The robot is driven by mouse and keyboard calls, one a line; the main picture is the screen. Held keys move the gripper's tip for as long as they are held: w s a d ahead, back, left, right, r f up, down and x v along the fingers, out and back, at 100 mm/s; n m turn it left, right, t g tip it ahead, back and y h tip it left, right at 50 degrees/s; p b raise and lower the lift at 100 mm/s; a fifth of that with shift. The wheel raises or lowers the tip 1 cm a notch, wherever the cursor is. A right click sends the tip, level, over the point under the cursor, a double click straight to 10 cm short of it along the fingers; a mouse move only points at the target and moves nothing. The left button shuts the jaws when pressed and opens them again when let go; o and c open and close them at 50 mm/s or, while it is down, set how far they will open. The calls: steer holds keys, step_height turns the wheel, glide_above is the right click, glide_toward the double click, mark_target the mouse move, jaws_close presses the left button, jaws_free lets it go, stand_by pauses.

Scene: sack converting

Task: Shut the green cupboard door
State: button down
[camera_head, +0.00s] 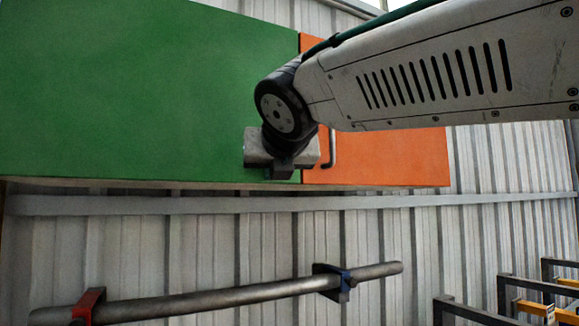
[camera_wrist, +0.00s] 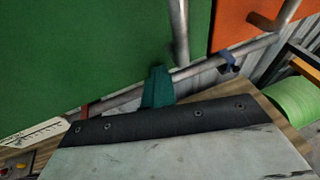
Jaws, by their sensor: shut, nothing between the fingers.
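The green cupboard door (camera_head: 130,95) fills the upper left of the head view, beside the orange door (camera_head: 390,158). Their faces look nearly in line; I cannot tell whether a small gap remains behind the green one. My gripper (camera_head: 281,172) is in front of the green door's lower right part and hides its handle there. In the wrist view the green door (camera_wrist: 85,50) is close, with its grey bar handle (camera_wrist: 180,32) near its right edge. My shut, empty fingers (camera_wrist: 157,88) show dark teal just below the handle; contact with the door is unclear.
A grey pipe (camera_head: 220,299) with a red clamp (camera_head: 88,305) and a blue clamp (camera_head: 333,281) runs below the cupboard along the corrugated wall (camera_head: 200,240). Dark metal frames (camera_head: 505,300) stand at lower right. The orange door's handle (camera_head: 333,150) sticks out right of my gripper.

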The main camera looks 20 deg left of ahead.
steer(key=shift+s+a+r, duration=0.1)
steer(key=shift+a+r, duration=0.05)
steer(key=shift+r, duration=0.05)
steer(key=s+d+r, duration=0.2)
steer(key=s+d, duration=0.7)
steer(key=d, duration=0.1)
steer(key=shift+r, duration=0.3)
steer(key=shift+s, duration=0.1)
